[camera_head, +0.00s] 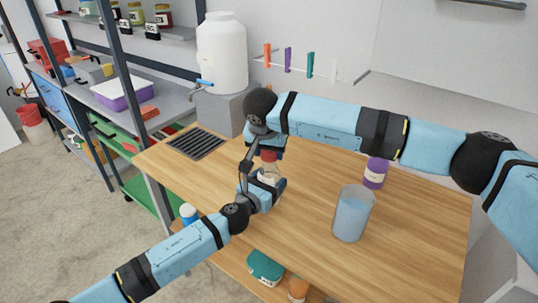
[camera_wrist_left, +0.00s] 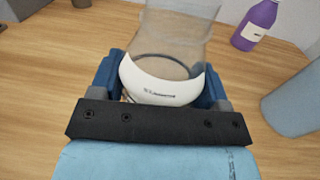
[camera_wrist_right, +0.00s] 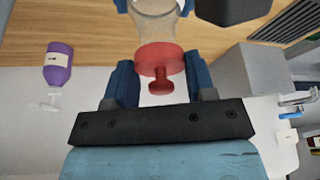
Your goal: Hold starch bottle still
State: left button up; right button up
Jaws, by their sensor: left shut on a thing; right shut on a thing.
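The starch bottle (camera_head: 267,176) is a clear bottle with a white label and a red cap (camera_head: 268,155), standing at the left part of the wooden table. My left gripper (camera_head: 270,188) is shut around its labelled body (camera_wrist_left: 163,88); a blue finger shows on each side in the left wrist view. My right gripper (camera_head: 266,146) comes from above and is shut on the red cap, which sits between its fingers in the right wrist view (camera_wrist_right: 158,58). The cap appears to be on the bottle's neck. The label's small print is unreadable.
A black grate (camera_head: 196,145) and a large white tank (camera_head: 222,55) are at the back left. Shelving (camera_head: 120,95) stands further left.

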jog(key=shift+r, duration=1.8)
pick_arm(q)
jog(key=o, duration=1)
jog(key=shift+o, duration=0.2)
